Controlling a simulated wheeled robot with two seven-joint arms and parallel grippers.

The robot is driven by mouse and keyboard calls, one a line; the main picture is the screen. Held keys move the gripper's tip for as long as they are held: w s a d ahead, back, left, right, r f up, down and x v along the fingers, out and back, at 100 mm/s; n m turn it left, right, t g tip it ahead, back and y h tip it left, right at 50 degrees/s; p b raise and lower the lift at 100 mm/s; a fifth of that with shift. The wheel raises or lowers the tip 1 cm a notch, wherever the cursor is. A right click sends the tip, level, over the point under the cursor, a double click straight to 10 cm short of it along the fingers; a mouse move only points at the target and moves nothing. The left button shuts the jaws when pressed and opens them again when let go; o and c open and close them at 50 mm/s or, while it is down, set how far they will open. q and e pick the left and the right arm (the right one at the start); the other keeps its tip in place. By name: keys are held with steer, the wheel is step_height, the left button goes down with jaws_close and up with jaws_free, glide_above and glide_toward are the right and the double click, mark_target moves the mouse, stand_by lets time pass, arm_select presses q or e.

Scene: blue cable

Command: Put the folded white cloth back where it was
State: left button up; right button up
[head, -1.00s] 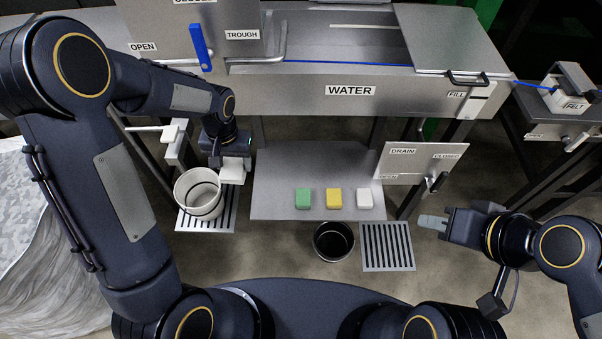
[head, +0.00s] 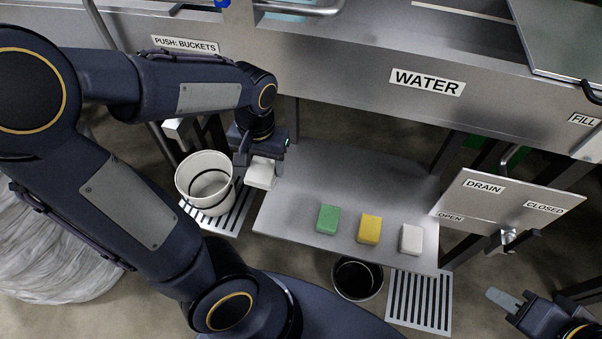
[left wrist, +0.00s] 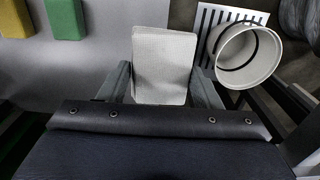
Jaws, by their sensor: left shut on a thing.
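The folded white cloth (head: 260,173) is a small pale block between the fingers of my left gripper (head: 261,160). The gripper is shut on it. In the head view it shows at the left edge of the grey shelf (head: 330,180), right of the white bucket (head: 205,182). In the left wrist view the cloth (left wrist: 164,65) sits between both fingers, with the bucket (left wrist: 245,55) to its right. I cannot tell whether the cloth touches the shelf. My right gripper (head: 503,298) is at the lower right, apart from everything; its jaw opening is unclear.
Green (head: 328,219), yellow (head: 370,229) and white (head: 411,239) blocks lie in a row on the shelf. A dark bucket (head: 357,279) and a floor grate (head: 419,300) are in front. The WATER trough (head: 350,75) stands behind, with a drain panel (head: 508,200) at right.

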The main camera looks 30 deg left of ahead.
arm_select(q)
steer(key=w, duration=0.1)
steer(key=w+d+f, duration=0.2)
steer(key=w, duration=0.1)
steer(key=shift+f+b, duration=0.2)
steer(key=shift+b, duration=0.15)
steer(key=b, duration=0.2)
glide_above(299, 179)
step_height(299, 179, down, 6)
steer(key=shift+r, duration=0.25)
steer(key=shift+f, duration=1.55)
steer(key=shift+f+b, duration=0.2)
steer(key=shift+b, duration=0.1)
steer(key=o, duration=0.9)
steer(key=shift+o, duration=0.2)
steer(key=shift+r, duration=0.1)
